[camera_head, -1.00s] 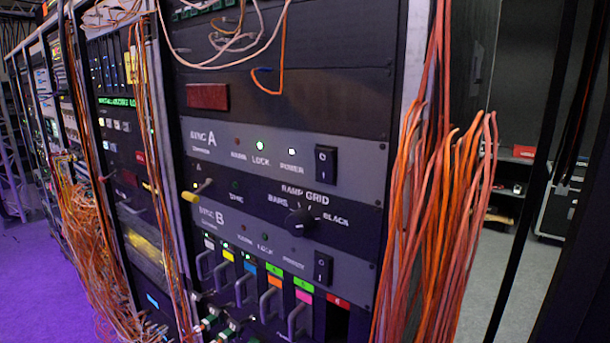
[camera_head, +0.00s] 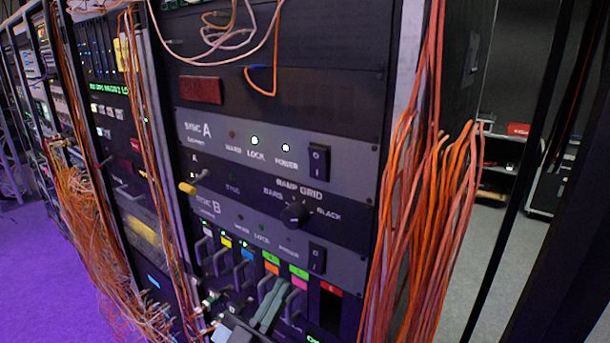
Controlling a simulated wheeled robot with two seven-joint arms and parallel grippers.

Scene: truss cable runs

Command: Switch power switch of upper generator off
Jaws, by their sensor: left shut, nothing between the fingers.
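The upper generator, a grey panel marked SYNC A (camera_head: 217,151), is in the upper middle of the rack. Its black power rocker switch (camera_head: 318,160) sits at the panel's right end. Its LOCK light (camera_head: 254,140) and POWER light (camera_head: 286,147) glow white. My left gripper (camera_head: 276,299) shows at the bottom, fingers pointing up, shut and empty. It is well below the switch and to its left, in front of the coloured-label modules, apart from the switch. My right gripper is out of view.
The SYNC B panel (camera_head: 262,241) below has a similar rocker switch (camera_head: 317,257). Between the panels are a black knob (camera_head: 296,213) and a protruding yellow-tipped lever (camera_head: 187,188). Orange cables (camera_head: 425,210) hang right of the rack, and loose cables (camera_head: 245,40) hang above.

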